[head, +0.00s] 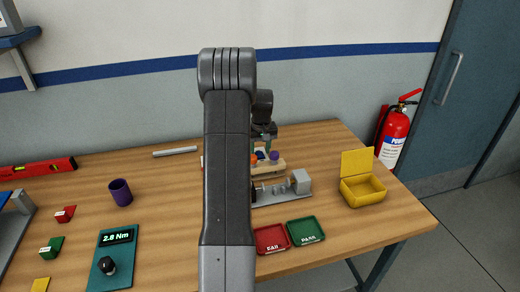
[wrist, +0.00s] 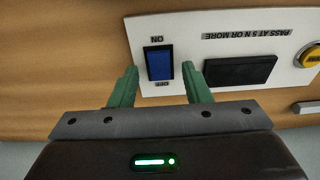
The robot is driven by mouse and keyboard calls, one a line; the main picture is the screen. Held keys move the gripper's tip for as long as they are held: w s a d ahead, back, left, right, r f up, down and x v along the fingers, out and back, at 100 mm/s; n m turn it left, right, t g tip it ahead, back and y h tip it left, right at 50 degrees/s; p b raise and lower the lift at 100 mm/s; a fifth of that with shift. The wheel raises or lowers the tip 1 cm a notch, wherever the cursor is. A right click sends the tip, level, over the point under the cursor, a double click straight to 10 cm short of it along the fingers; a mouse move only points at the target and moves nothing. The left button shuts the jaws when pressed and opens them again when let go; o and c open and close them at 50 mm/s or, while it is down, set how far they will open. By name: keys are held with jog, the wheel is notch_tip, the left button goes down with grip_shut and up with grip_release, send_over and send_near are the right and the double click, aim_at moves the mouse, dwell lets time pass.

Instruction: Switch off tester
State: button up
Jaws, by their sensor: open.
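The tester's white panel (wrist: 215,35) shows upside down in the wrist view. It carries a blue rocker switch (wrist: 159,64) marked ON at its upper end and OFF at its lower end, and a dark display (wrist: 240,70). I cannot tell which way the rocker is tipped. My gripper (wrist: 159,70) is open, its green fingers apart, one on each side of the switch and nothing between them but the panel view. Contact cannot be told. In the head view my gripper (head: 266,145) is partly seen; my arm hides most of the tester.
A yellow button (wrist: 310,57) sits at the panel's right. On the wooden table (head: 330,150) are a red FAIL tray (head: 271,239), a green PASS tray (head: 305,231), an open yellow box (head: 362,190), a purple cup (head: 120,192) and a 2.8 Nm torque unit (head: 112,258).

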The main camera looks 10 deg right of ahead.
notch_tip(320, 180, up, 14)
jog(key=s+b, duration=0.1)
jog(key=shift+s+f, duration=0.25)
jog(key=shift+s, duration=0.15)
jog(key=f, duration=0.4)
jog(key=w+f, duration=0.1)
jog(key=f, duration=0.4)
jog(key=w+f+p, duration=0.1)
jog(key=f, duration=0.3)
jog(key=shift+f, duration=0.4)
jog(key=shift+s, duration=0.1)
